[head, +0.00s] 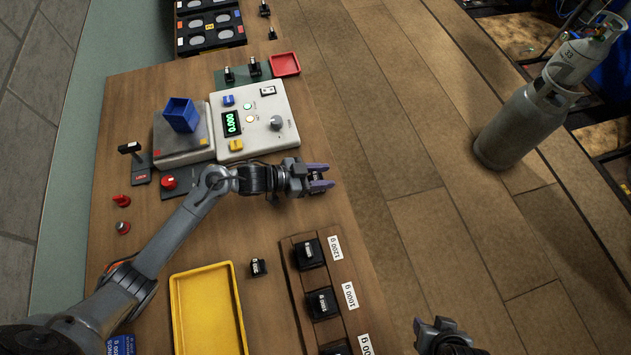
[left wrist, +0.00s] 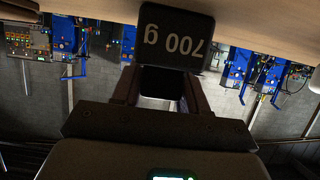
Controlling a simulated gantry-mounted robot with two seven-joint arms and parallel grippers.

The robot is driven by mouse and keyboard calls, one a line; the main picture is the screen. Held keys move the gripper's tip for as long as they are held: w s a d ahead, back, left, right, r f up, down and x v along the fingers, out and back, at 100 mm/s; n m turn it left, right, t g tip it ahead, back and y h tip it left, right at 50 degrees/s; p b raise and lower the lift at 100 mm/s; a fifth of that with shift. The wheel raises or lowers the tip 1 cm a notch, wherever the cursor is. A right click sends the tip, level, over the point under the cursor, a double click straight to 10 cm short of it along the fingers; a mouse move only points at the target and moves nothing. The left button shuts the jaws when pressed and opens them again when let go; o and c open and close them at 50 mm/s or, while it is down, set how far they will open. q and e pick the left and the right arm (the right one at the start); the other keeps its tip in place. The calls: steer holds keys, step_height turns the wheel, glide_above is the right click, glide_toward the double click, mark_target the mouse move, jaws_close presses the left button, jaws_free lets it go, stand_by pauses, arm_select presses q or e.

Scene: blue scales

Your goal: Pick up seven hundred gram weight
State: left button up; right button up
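The 700 g weight (left wrist: 175,35) is a black block with white lettering, upside down in the left wrist view. Its narrower dark part fills the gap between the fingers of my left gripper (left wrist: 163,88), which looks shut on it. In the head view my left gripper (head: 319,179), with purple fingertips, is over the right edge of the table; the weight is barely distinguishable there. My right gripper (head: 440,335) shows only partly at the bottom, off the table; its fingers cannot be judged.
A wooden rack (head: 290,270) holds black weights labelled 1200 g and 1000 g. The digital scale (head: 258,115) reads zero, with a blue box (head: 181,114) on its pan. A yellow tray (head: 208,310), small weights and a red tray (head: 285,64) are on the table. Gas cylinders (head: 520,130) stand right.

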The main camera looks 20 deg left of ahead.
arm_select(q)
jaws_close()
steer(key=shift+r, duration=0.1)
steer(key=shift+r, duration=0.1)
